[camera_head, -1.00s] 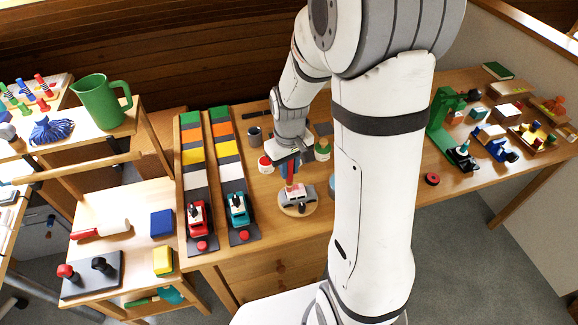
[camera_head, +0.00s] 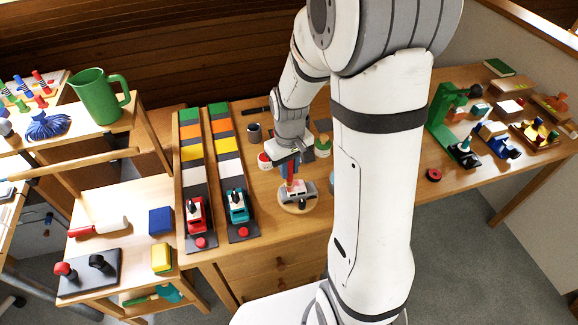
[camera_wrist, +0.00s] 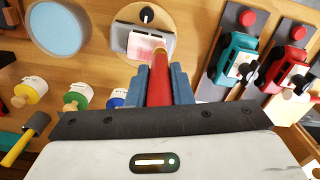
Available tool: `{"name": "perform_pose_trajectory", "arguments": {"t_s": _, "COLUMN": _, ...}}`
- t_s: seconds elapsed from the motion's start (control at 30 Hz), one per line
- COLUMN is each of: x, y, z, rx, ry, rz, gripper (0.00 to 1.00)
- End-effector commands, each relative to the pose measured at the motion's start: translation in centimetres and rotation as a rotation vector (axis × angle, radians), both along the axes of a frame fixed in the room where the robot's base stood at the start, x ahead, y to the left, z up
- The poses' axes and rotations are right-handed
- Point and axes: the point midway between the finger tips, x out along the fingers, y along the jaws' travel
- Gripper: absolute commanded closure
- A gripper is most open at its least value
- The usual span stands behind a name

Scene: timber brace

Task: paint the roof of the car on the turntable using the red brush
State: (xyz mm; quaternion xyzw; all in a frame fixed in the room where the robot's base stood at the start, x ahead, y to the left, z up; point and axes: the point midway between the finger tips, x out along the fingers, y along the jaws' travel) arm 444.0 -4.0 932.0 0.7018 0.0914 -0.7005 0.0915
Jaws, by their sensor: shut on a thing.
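My gripper (camera_wrist: 160,86) is shut on the red brush (camera_wrist: 158,88), its blue fingers on either side of the handle. In the head view my gripper (camera_head: 291,172) is over the turntable, pointing down. The small grey car (camera_wrist: 118,38) sits on the round wooden turntable (camera_wrist: 172,12); the car (camera_head: 309,190) and turntable (camera_head: 285,206) also show in the head view. The car's roof (camera_wrist: 146,48) looks pinkish red in part and pale elsewhere. The brush's tip is at the roof, but I cannot tell whether it touches.
Paint pots with yellow (camera_wrist: 30,90), green (camera_wrist: 78,95) and blue (camera_wrist: 117,97) stand beside the turntable. A red pot (camera_head: 265,161) is behind it in the head view. A teal car (camera_head: 238,206) and a red car (camera_head: 195,213) stand on tracks to the left.

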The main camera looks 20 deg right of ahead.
Motion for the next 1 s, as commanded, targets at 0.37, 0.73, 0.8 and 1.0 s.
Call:
{"name": "perform_pose_trajectory", "arguments": {"t_s": 0.37, "x": -0.2, "y": -3.0, "z": 0.1, "rx": 0.0, "ry": 0.001, "rz": -0.004, "gripper": 1.0}}
{"name": "perform_pose_trajectory", "arguments": {"t_s": 0.73, "x": -0.3, "y": -4.9, "z": 0.2, "rx": 0.0, "ry": 0.001, "rz": 0.0, "gripper": 1.0}}
{"name": "perform_pose_trajectory", "arguments": {"t_s": 0.8, "x": -0.3, "y": -4.7, "z": 0.2, "rx": 0.0, "ry": 0.001, "rz": 0.001, "gripper": 1.0}}
{"name": "perform_pose_trajectory", "arguments": {"t_s": 1.0, "x": -0.1, "y": -2.9, "z": 0.1, "rx": 0.0, "ry": 0.001, "rz": 0.004, "gripper": 1.0}}
